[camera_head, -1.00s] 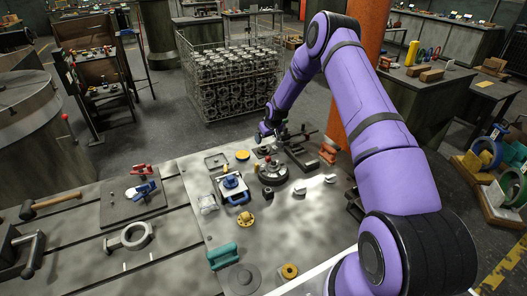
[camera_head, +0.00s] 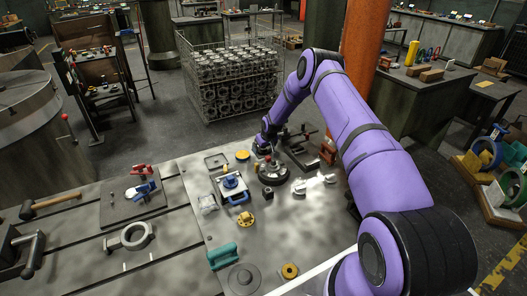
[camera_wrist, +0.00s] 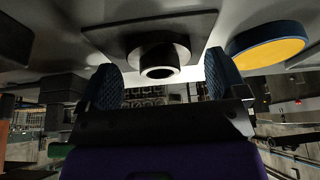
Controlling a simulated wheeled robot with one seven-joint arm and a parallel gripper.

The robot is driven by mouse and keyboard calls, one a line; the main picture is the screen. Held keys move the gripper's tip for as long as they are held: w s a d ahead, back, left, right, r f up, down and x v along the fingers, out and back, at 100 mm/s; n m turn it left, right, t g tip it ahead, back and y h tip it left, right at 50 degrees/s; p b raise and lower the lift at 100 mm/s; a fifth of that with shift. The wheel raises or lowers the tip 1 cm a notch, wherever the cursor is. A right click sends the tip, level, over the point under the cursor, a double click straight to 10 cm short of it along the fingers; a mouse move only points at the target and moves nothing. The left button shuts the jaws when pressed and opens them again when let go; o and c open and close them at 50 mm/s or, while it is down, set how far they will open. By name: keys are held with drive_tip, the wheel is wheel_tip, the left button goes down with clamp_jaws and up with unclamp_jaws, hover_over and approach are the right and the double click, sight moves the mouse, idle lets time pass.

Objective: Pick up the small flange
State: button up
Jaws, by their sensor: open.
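In the wrist view, my gripper (camera_wrist: 165,88) has its two dark ridged fingers spread apart. A dark flat plate with a round hub ending in a pale ring (camera_wrist: 159,70) shows just beyond and between the fingertips, apart from them; this may be the small flange, but I cannot be sure. In the head view, my gripper (camera_head: 264,147) is low over the far part of the bench, behind a dark round casting (camera_head: 274,174). My wrist hides what lies under it there. Yellow flange-like pieces lie nearer, one mid-bench (camera_head: 246,219) and one at the front (camera_head: 289,270).
A yellow disc (camera_head: 242,155) lies left of my gripper and shows with a blue rim in the wrist view (camera_wrist: 268,47). A blue device (camera_head: 232,186), a teal handle (camera_head: 222,255) and pale pieces (camera_head: 314,184) stand around. A wire crate (camera_head: 238,82) is behind the bench.

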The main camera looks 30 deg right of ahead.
drive_tip(key=shift+c, duration=0.5)
drive_tip(key=c, duration=1.1)
drive_tip(key=shift+r, duration=0.1)
